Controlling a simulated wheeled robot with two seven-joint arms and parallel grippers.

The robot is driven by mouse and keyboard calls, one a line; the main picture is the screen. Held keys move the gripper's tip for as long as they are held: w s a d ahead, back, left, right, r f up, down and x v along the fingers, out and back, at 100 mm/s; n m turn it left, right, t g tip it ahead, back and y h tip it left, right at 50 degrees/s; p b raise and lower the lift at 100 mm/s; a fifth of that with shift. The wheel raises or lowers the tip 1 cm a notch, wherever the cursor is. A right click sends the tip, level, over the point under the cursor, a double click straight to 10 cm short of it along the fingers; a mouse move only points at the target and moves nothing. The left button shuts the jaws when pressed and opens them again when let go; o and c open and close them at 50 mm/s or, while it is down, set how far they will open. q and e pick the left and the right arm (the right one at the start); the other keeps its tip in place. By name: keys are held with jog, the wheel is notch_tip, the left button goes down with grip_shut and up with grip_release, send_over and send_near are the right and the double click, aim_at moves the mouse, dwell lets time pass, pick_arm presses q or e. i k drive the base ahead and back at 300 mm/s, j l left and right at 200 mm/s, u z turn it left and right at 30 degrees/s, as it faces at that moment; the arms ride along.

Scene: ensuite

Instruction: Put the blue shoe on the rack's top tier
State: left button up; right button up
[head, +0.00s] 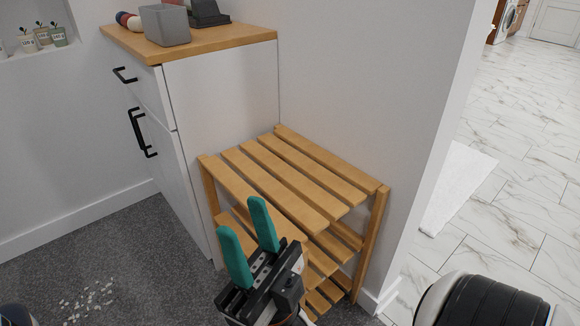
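The slatted wooden rack (275,180) stands against the wall beside the white cabinet. Its top tier is bare, and the lower tiers show in part beneath it. My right gripper (243,215) has teal fingers and is in front of the rack, overlapping its front-left part in the picture. Its fingers are apart with nothing between them. No blue shoe shows in the head view. My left gripper is not in view.
The white cabinet (225,100) with a wooden top and black handles stands left of the rack. White bits (88,300) lie on the dark carpet. A wall edge borders the marble floor (510,190) at right.

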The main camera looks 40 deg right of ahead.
aim_at(269, 158)
jog(key=i+j, duration=0.15)
jog(key=j, duration=0.2)
jog(key=i+j+z, duration=0.15)
jog(key=j, duration=0.15)
jog(key=i+j, duration=0.1)
jog(key=j, duration=0.25)
jog(key=i+j+z, duration=0.1)
jog(key=j, duration=0.25)
jog(key=z, duration=2.15)
